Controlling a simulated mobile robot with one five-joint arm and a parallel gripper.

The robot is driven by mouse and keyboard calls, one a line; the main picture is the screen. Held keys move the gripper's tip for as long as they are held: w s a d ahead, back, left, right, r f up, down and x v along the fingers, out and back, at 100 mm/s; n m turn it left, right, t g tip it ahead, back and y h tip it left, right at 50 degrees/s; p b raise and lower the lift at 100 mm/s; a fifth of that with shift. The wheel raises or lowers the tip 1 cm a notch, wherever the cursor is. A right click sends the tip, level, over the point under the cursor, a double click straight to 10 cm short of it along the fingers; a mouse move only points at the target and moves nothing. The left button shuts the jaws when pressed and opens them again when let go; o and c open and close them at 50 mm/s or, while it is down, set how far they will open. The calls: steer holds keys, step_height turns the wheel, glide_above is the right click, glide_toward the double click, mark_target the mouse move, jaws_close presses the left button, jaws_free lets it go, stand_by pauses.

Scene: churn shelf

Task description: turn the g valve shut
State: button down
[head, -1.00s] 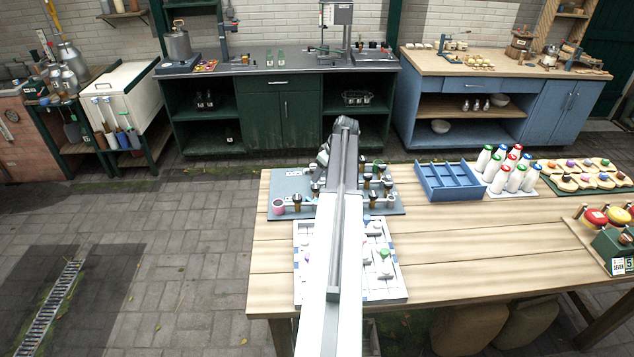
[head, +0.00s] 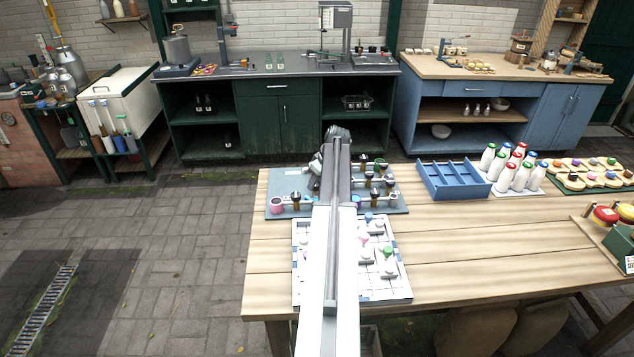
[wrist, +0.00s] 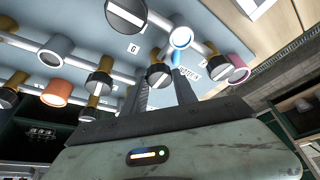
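The grey-blue valve board (head: 285,185) lies at the back left of the wooden table, with several dark-knobbed brass valves on pale pipes. In the wrist view, a G tag (wrist: 133,48) lies on the board below a large dark knob with a white bar (wrist: 125,12). Another dark knob with a white bar (wrist: 160,74) shows between the fingertips of my gripper (wrist: 163,78). The fingers are apart; I cannot tell whether they touch that knob. Which knob the G tag belongs to is unclear. In the head view my arm hides part of the board and my gripper.
A white tiled board (head: 402,292) with coloured pegs lies just in front of the valve board. A blue divided tray (head: 452,183) and several white bottles (head: 522,177) stand to the right. The table's front middle is clear. In the wrist view, neighbouring knobs and pipes crowd the fingers.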

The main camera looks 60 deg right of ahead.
steer(key=shift+d, duration=0.2)
steer(key=shift+a, duration=0.15)
steer(key=shift+a+m+h, duration=0.15)
steer(key=shift+m+h, duration=0.15)
steer(key=shift+m, duration=0.5)
steer(key=m+g+h, duration=0.1)
steer(key=m, duration=0.2)
steer(key=m+h, duration=0.1)
steer(key=m, duration=0.3)
steer(key=shift+w+a+g, duration=0.1)
steer(key=shift+a+g, duration=0.1)
steer(key=shift+g, duration=0.2)
steer(key=m+g, duration=0.1)
steer(key=m, duration=0.3)
steer(key=shift+w+h, duration=0.15)
steer(key=shift+h, duration=0.25)
steer(key=m+g, duration=0.2)
steer(key=m, duration=0.3)
steer(key=shift+w, duration=0.15)
steer(key=shift+a, duration=0.1)
